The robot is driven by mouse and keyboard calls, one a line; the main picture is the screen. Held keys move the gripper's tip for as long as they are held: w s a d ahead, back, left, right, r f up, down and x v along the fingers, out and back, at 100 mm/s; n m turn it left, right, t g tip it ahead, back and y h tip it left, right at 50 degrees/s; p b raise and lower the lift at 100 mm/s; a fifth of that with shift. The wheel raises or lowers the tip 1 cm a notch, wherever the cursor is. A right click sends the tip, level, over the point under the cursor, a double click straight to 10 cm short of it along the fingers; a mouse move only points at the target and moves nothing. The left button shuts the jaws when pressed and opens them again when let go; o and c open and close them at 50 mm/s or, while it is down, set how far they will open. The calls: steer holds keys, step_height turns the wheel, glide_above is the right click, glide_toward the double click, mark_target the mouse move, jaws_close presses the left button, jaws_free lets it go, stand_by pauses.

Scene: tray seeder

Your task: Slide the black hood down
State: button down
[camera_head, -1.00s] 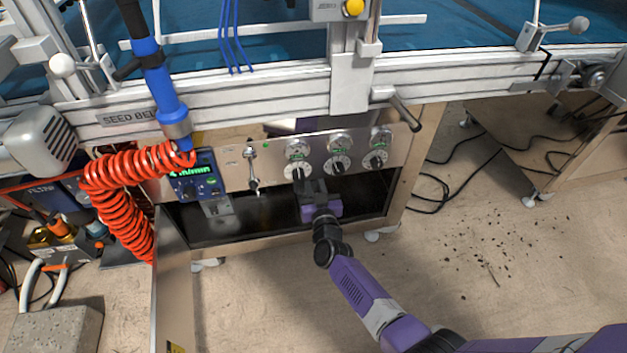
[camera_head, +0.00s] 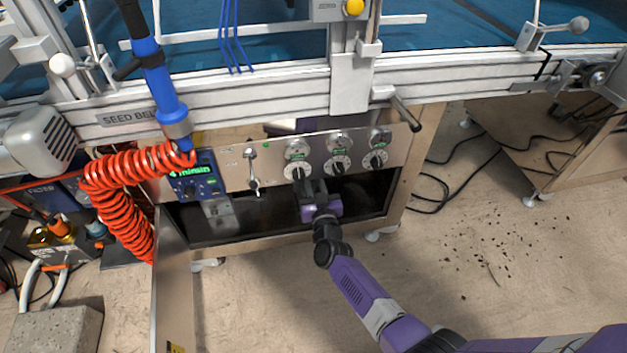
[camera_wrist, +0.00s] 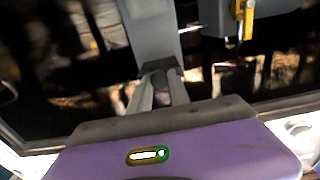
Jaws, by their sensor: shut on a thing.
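A dark, glossy black surface (camera_head: 362,196) fills the framed front below the steel knob panel. I take it for the black hood, though I cannot tell for sure. It also shows in the wrist view (camera_wrist: 60,55), with blurred reflections across it. My gripper (camera_head: 303,184) is in front of this surface, just below the left one of the large dials. In the wrist view my gripper (camera_wrist: 160,72) is shut on a grey bar (camera_wrist: 152,28) that runs up out of the picture. The grip hides part of the bar, and its link to the black surface is unclear.
The steel panel (camera_head: 222,168) carries dials, a small lever (camera_head: 253,180) and a blue display (camera_head: 195,178). A coiled red hose (camera_head: 112,200) hangs at left. A rail handle (camera_head: 406,114) projects at upper right. Open floor (camera_head: 480,280) with scattered crumbs lies at right.

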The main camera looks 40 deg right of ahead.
steer(key=shift+f, duration=0.1)
step_height(320, 180, down, 8)
steer(key=b, duration=0.6)
steer(key=c, duration=1.3)
jaws_free()
steer(key=shift+f, duration=0.1)
steer(key=shift+o, duration=0.2)
steer(key=shift+r, duration=0.2)
